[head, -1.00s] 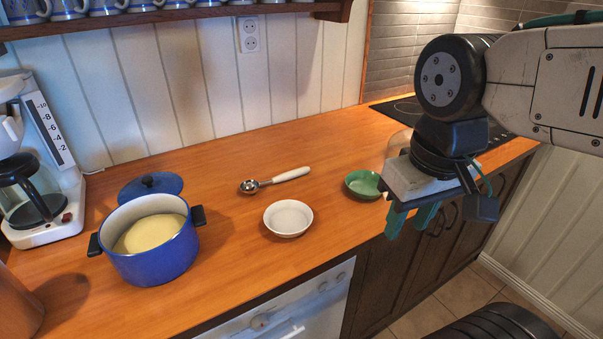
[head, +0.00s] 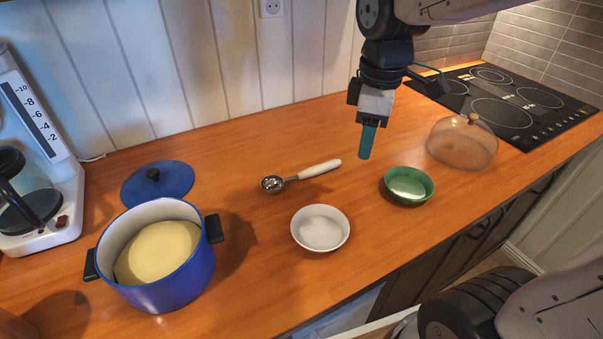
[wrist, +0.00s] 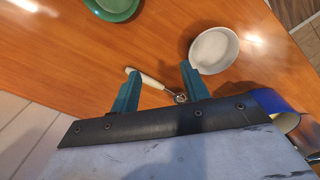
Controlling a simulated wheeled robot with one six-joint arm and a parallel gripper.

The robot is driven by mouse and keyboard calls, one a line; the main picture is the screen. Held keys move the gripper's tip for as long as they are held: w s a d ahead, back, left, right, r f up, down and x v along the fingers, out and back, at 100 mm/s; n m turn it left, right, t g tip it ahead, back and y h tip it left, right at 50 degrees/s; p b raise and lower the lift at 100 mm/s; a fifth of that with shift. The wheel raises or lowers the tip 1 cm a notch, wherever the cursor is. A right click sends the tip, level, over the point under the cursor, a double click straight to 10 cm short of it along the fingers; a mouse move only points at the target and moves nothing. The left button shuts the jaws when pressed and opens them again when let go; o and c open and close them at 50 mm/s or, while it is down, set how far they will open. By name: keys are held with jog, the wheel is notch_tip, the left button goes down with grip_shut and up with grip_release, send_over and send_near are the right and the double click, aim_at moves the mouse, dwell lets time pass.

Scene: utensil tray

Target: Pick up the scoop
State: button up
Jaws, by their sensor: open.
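The scoop (head: 301,177) lies on the wooden counter, with a metal bowl at its left end and a white handle at its right. It also shows in the wrist view (wrist: 150,80), between and beyond the two fingers. My gripper (head: 367,142) is above the counter, to the right of the handle end and apart from it. Its teal fingers (wrist: 158,88) are spread with nothing between them. In the wrist view, the right finger is close to the scoop's bowl in the picture.
A white bowl (head: 320,229) and a green bowl (head: 409,186) stand in front of the scoop. A blue pot (head: 165,285) and its lid (head: 157,183) are at left. A glass dome (head: 462,145) and a cooktop (head: 516,103) are at right. The counter around the scoop is clear.

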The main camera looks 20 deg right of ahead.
aim_at(303, 175)
jog(key=w+f+n, duration=0.2)
jog(key=w+n, duration=0.1)
jog(key=w+a+f+n, duration=0.1)
jog(key=w+f+n, duration=0.1)
jog(key=w+n, duration=0.1)
jog(key=w+a+f+n, duration=0.1)
jog(key=w+f+n, duration=0.1)
jog(key=w, duration=0.3)
jog(key=shift+f+n+g, duration=0.3)
jog(key=shift+f+n, duration=0.1)
jog(key=shift+n, duration=0.1)
jog(key=f, duration=0.7)
jog(key=shift+w+a+f, duration=0.3)
jog(key=shift+w+f, duration=0.05)
grip_shut()
